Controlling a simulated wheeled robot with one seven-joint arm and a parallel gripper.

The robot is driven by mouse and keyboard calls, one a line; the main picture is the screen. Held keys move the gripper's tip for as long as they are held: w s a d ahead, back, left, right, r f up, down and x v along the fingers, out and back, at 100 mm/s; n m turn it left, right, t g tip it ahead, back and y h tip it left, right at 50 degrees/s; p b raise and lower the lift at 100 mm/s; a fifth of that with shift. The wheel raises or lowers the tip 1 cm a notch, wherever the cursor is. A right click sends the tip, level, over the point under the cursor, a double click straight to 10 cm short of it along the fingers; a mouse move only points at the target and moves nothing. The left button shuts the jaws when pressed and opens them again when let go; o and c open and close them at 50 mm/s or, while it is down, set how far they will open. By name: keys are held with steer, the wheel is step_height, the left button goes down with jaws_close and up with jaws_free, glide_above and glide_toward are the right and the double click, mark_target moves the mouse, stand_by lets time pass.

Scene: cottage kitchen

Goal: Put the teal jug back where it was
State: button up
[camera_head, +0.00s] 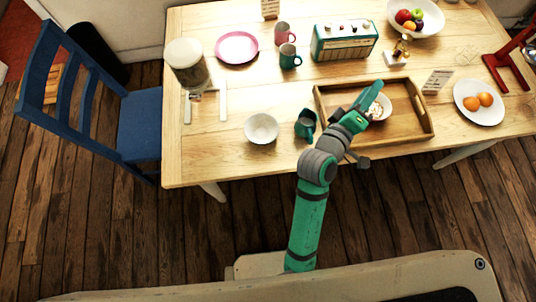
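The teal jug (303,126) stands upright on the wooden table, just left of the wooden tray and close to the table's front edge. Part of it is beside my arm in the picture. My arm reaches past the jug over the tray. My gripper (371,92) is above the tray, near a small white bowl (384,105) with some food in it. The gripper is apart from the jug. Its fingers are too small and foreshortened to show whether they are open or shut.
The tray (423,120) holds the small bowl. An empty white bowl (261,128) stands left of the jug. A teal mug (289,57), pink mug (282,33), radio (344,46) and pink plate (237,48) stand farther back. Bare tabletop (205,150) lies at front left.

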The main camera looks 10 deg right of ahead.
steer(key=s+a+f+n+t+y, duration=0.1)
steer(key=s+a+f+y, duration=0.45)
steer(key=a, duration=0.35)
steer(key=s+a+f+t+y, duration=0.2)
steer(key=s+a+f+y, duration=0.25)
steer(key=a+f, duration=0.35)
steer(key=s+a+m+y, duration=0.2)
steer(key=s+a+m, duration=0.5)
steer(key=s+a, duration=0.7)
steer(key=shift+s, duration=1.15)
steer(key=shift+d+r, duration=0.1)
steer(key=shift+d, duration=0.05)
